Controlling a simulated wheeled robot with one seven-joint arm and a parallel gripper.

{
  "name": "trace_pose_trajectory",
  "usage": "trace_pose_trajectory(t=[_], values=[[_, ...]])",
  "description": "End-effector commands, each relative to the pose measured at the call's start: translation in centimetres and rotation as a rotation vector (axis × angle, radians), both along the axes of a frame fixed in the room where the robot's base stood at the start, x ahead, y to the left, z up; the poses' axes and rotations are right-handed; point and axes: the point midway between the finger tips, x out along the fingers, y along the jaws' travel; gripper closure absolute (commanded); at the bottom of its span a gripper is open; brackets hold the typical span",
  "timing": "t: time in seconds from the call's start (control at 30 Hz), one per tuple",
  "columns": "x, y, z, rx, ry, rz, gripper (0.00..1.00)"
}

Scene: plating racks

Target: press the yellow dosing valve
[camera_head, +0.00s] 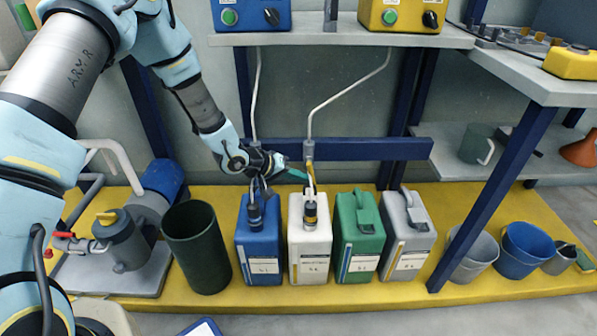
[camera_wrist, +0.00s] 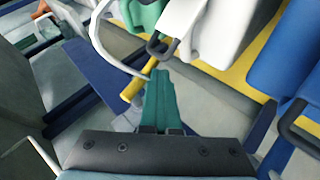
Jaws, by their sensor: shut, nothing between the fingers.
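The yellow dosing valve (camera_wrist: 139,83) shows in the wrist view as a short yellow cylinder beside a curved white hose. In the head view a narrow yellow part (camera_head: 311,179) hangs below the grey fitting on the blue rail, above the white canister (camera_head: 309,238). My gripper (camera_head: 304,175) has teal fingers, shut and empty, reaching right towards that yellow part. In the wrist view my gripper's fingertips (camera_wrist: 160,73) are close to the right side of the yellow cylinder. I cannot tell whether they touch it.
Blue (camera_head: 260,243), green (camera_head: 358,240) and grey (camera_head: 407,227) canisters stand in a row with the white one on a yellow platform (camera_head: 430,297). A dark green bin (camera_head: 197,248) stands left. A blue control box (camera_head: 250,15) and a yellow one (camera_head: 403,15) sit on the shelf above.

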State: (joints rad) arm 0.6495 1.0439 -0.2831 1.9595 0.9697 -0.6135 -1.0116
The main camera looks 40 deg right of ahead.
Motion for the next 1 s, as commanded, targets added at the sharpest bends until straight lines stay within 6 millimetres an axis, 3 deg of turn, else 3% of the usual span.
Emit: trace_pose_trajectory(t=[0.47,1.0], values=[[-0.7,-0.9,-0.9,-0.288,0.235,0.001,1.00],[-1.0,-1.3,-0.9,-0.287,0.234,-0.002,1.00]])
